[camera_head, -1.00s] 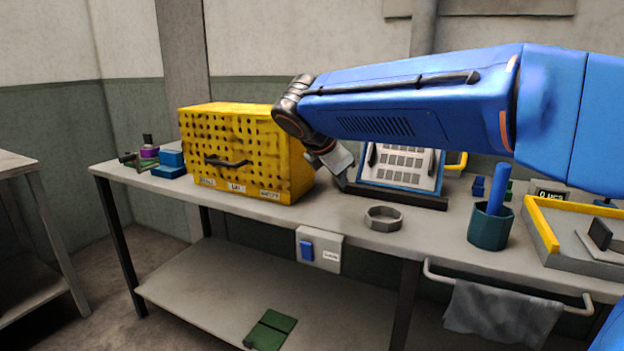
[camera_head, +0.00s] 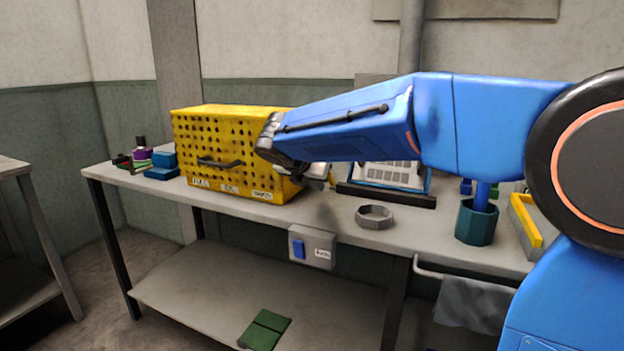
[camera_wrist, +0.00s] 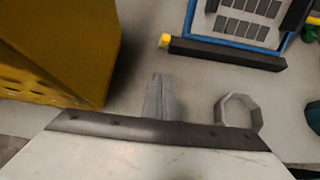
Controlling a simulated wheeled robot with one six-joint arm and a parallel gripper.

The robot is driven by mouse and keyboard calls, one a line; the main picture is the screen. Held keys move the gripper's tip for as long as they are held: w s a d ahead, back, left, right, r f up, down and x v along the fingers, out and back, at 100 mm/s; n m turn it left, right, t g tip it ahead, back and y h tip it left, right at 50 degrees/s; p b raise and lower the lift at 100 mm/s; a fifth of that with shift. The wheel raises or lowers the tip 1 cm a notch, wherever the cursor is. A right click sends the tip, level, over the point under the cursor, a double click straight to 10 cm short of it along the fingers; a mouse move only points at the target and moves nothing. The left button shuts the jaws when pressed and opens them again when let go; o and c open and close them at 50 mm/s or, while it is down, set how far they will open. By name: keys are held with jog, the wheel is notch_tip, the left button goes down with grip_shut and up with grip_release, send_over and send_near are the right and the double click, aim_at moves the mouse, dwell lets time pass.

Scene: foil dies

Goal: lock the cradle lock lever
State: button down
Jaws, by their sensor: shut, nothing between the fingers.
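The cradle is a blue-framed stand (camera_head: 429,182) with a black front bar (camera_head: 386,195), holding a panel of grey dies (camera_head: 395,174). In the wrist view its blue frame (camera_wrist: 235,46) and black bar (camera_wrist: 225,52) show at the upper right. A small yellow piece (camera_wrist: 164,41) sits at the bar's left end; I cannot tell whether it is the lock lever. My gripper (camera_wrist: 158,78) is shut and empty, above the bench and apart from the cradle, between it and the yellow box. In the head view my gripper (camera_head: 320,180) is partly hidden by my arm.
The yellow perforated box (camera_head: 225,150) stands close on the left. A grey ring (camera_head: 374,216) lies in front of the cradle, with a teal cup (camera_head: 477,222) to its right. A switch box (camera_head: 312,247) hangs on the bench's front edge.

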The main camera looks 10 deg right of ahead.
aim_at(331, 180)
jog(key=x, duration=0.2)
jog(key=shift+w+d, duration=0.3)
jog(key=shift+w, duration=0.05)
jog(key=shift+w+d+r, duration=0.5)
jog(key=shift+w+r, duration=0.1)
jog(key=shift+w, duration=0.1)
jog(key=shift+w+d+r, duration=0.3)
jog(key=shift+w+r, duration=0.05)
jog(key=shift+w, duration=0.05)
jog(key=shift+w+d+r, duration=0.3)
jog(key=shift+w+r, duration=0.15)
jog(key=shift+r, duration=0.15)
jog(key=shift+w+d+r, duration=0.3)
jog(key=shift+w+r, duration=0.15)
jog(key=shift+r, duration=0.15)
